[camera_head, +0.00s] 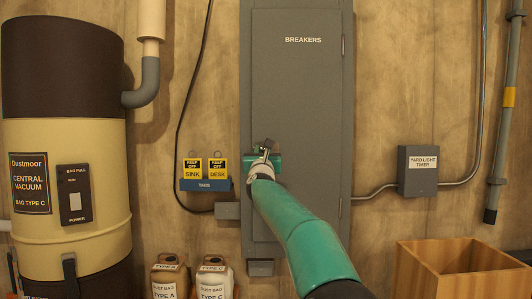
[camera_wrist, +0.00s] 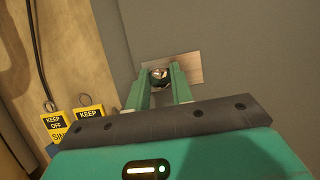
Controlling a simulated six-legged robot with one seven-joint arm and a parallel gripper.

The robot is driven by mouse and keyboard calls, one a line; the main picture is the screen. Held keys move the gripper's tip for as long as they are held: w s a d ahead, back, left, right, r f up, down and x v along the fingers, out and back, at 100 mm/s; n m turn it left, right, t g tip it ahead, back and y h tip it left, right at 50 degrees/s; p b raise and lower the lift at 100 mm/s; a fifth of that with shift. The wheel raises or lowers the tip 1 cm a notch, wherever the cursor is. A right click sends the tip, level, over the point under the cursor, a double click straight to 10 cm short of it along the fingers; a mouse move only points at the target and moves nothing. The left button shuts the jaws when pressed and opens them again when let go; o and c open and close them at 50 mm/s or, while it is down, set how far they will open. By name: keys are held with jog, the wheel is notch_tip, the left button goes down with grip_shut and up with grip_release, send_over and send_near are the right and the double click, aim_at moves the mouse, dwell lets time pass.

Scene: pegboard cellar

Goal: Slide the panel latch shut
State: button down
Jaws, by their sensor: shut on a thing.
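The grey breaker panel (camera_head: 298,110), labelled BREAKERS, is on the wall with its door closed against the frame. The panel latch (camera_wrist: 159,76) is a small metal knob at the panel's left edge, in front of a pale metal plate (camera_wrist: 188,66) in the wrist view. My gripper (camera_head: 263,152) is at the latch, and my arm hides part of the panel's lower left. In the wrist view my gripper's green fingers (camera_wrist: 159,92) are shut on the latch knob. How far the latch sits along its travel cannot be told.
Two yellow KEEP OFF tags, SINK (camera_head: 192,168) and DESK (camera_head: 217,168), hang on a blue rack (camera_head: 204,185) just left of the panel. A vacuum (camera_head: 65,150) stands farther left.

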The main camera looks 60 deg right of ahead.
jog(key=c, duration=1.2)
grip_release()
jog(key=shift+w+a, duration=0.15)
jog(key=shift+w, duration=0.15)
jog(key=shift+c, duration=0.2)
jog(key=shift+s, duration=0.15)
jog(key=shift+s+a+f, duration=0.2)
jog(key=shift+s+a, duration=0.1)
jog(key=shift+a, duration=0.1)
jog(key=v, duration=1.2)
jog(key=shift+a, duration=0.3)
jog(key=shift+s+f, duration=0.1)
